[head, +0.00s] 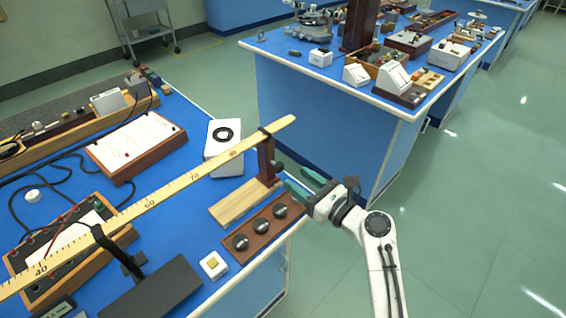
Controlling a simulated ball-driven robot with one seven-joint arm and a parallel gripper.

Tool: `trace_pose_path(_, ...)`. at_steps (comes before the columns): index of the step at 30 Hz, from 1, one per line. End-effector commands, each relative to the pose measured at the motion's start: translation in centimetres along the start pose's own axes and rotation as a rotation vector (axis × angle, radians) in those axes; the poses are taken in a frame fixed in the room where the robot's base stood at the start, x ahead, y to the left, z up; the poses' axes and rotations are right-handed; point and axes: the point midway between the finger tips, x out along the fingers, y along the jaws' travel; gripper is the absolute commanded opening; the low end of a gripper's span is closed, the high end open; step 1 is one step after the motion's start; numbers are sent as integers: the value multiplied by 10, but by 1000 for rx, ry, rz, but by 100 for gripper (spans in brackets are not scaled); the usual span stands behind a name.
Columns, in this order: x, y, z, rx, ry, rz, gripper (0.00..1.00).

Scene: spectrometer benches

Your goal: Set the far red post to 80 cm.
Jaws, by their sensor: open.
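The far red post (266,160) is a dark red upright on a pale wooden base (243,203). A black clip at its top sits around the yellow ruler (215,166), close to the ruler's far end. The ruler shows 40, 60 and 70; the post stands well beyond the 70, and the figures near it are not legible. A dark knob (279,167) sticks out on the post's right side. My gripper (304,184) has green fingers, is open and empty, and is just right of the knob, apparently apart from it.
A black stand (120,258) holds the ruler nearer me. A wooden block with three black knobs (261,228) lies in front of the post's base. A white box (223,150) is behind the ruler. Another blue bench (335,115) stands behind; the floor at right is clear.

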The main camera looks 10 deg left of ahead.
Motion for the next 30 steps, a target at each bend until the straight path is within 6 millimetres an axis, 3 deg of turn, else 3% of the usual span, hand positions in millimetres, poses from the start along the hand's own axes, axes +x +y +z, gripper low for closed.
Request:
trace_pose_path(6,42,0,0,-3,0,2,51)
trace_pose_path(12,69,0,-1,-3,1,1,51)
trace_pose_path(26,79,0,0,-4,1,0,51)
trace_pose_path(30,79,0,0,-4,1,0,38)
